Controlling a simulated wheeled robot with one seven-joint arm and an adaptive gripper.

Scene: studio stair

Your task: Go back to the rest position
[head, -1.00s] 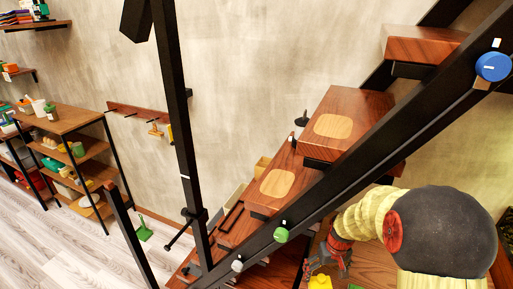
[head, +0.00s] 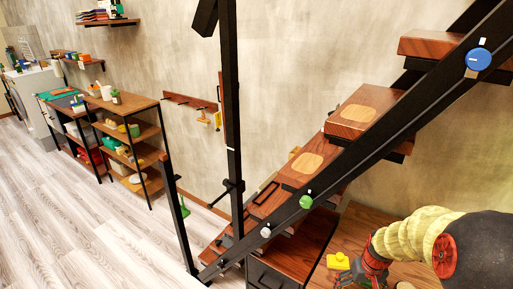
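My arm comes in from the right edge with a yellow ribbed sleeve and a dark rounded joint. My gripper (head: 349,281), grey and red, points down and left at the bottom edge of the head view. Its fingertips are small and partly cut off, so I cannot tell whether it is open or holds anything. It is close to a yellow block (head: 338,262) on a wooden surface (head: 357,224) below the stair; I cannot tell whether they touch.
The stair's black stringer (head: 400,128) slants across the right, with wooden treads (head: 371,107) and blue (head: 479,59) and green (head: 306,202) knobs. A black post (head: 232,130) stands mid-view. Loaded shelves (head: 133,135) line the left wall. The pale floor (head: 90,225) at left is clear.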

